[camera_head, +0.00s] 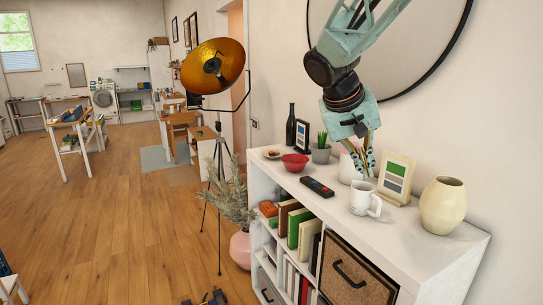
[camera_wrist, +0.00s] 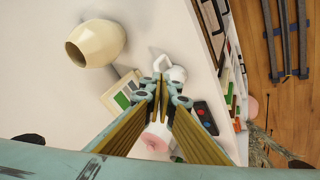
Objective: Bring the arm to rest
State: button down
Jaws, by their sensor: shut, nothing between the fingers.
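My gripper (camera_head: 364,170) is shut and empty, pointing down above the white cube shelf (camera_head: 433,250). In the wrist view my gripper (camera_wrist: 160,78) has its fingertips together in front of the white mug (camera_wrist: 177,74). In the head view the white mug (camera_head: 361,203) stands on the shelf top just below and in front of the fingers. A pale pink-white pot (camera_head: 347,168) stands behind the fingers and is partly hidden by them. I cannot tell from these views how high the fingertips are above the top.
The shelf top also carries a cream vase (camera_head: 443,206), a framed picture (camera_head: 396,178), a dark remote (camera_head: 317,187), a red bowl (camera_head: 295,163), a small plant (camera_head: 321,150) and a black bottle (camera_head: 291,124). A round mirror (camera_head: 420,50) hangs behind my arm. A tripod lamp (camera_head: 213,66) stands left.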

jog(key=s+r+y, duration=0.1)
jog(key=s+y, duration=0.1)
jog(key=s, duration=2.1)
jog(key=s+a+f+y+b, duration=0.1)
jog(key=s+a+f, duration=0.1)
jog(key=s, duration=0.9)
jog(key=s+a+f+n+y+b, duration=0.1)
jog(key=s+a+f+y, duration=0.1)
jog(key=s, duration=0.8)
jog(key=shift+s+a+f, duration=0.35)
jog(key=shift+a+f, duration=0.2)
jog(key=shift+f, duration=0.15)
jog(key=shift+w+r, duration=0.1)
notch_tip(320, 180, down, 14)
jog(key=b, duration=1.3)
jog(key=shift+r, duration=0.25)
jog(key=shift+d+r, duration=0.1)
